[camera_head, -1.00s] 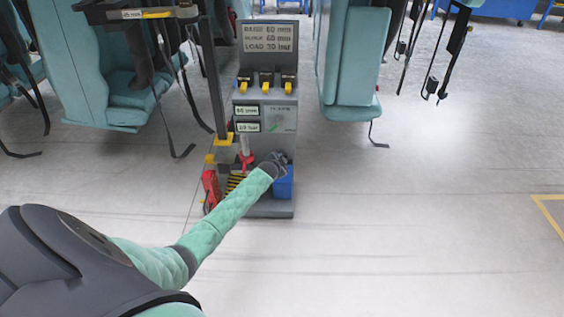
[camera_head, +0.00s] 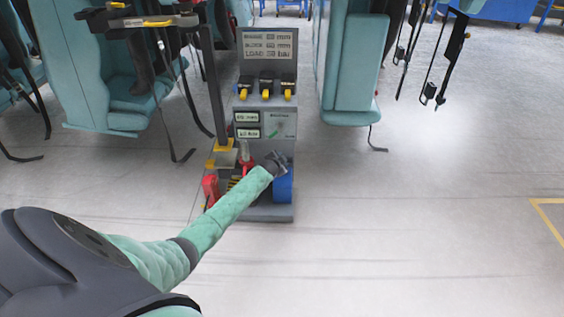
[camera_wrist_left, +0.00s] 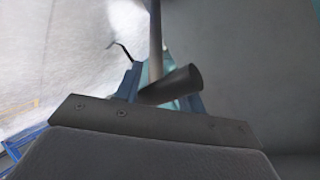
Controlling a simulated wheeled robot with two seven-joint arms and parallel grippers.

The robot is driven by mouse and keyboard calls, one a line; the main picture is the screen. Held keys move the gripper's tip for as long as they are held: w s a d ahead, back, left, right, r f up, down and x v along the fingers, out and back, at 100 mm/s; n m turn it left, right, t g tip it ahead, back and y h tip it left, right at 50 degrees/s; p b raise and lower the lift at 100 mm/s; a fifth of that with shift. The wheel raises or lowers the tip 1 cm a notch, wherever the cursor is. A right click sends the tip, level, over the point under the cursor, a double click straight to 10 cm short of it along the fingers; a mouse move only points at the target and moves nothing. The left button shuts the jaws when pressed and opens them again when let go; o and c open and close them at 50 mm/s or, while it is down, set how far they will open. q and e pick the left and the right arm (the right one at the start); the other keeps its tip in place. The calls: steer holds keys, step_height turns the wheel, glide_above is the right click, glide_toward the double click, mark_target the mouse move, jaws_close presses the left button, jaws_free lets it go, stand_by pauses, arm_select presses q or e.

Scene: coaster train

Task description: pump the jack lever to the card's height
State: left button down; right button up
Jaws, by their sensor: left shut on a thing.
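The jack stand (camera_head: 265,215) is a grey panel unit on a flat base. Its card (camera_head: 268,45) reads raise 60 mm, block 60 mm and a load in bar. Two small readouts (camera_head: 247,117) sit below, too blurred to read surely, beside a dial with a green needle (camera_head: 280,124). My left gripper (camera_head: 277,160) is low at the front of the stand. In the left wrist view, its fingers (camera_wrist_left: 160,88) are shut around the dark grip (camera_wrist_left: 178,84) of the jack lever, whose grey rod (camera_wrist_left: 155,35) runs upward in that picture. My right gripper is out of view.
Several yellow-tipped black valves or switches (camera_head: 267,86) line the stand. Teal seats (camera_head: 350,70) with hanging straps flank the stand. The floor in front is clear.

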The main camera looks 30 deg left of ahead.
arm_select(q)
steer(key=shift+w+a+r, duration=0.4)
steer(key=shift+w+r, duration=0.2)
steer(key=shift+r, duration=0.05)
stand_by(0.5)
steer(key=c, duration=0.9)
jaws_free()
steer(key=shift+f, duration=0.1)
steer(key=shift+s, duration=0.1)
steer(key=shift+s+p, duration=0.1)
steer(key=shift+p, duration=0.2)
steer(key=shift+p+v, duration=0.55)
steer(key=shift+v, duration=3.25)
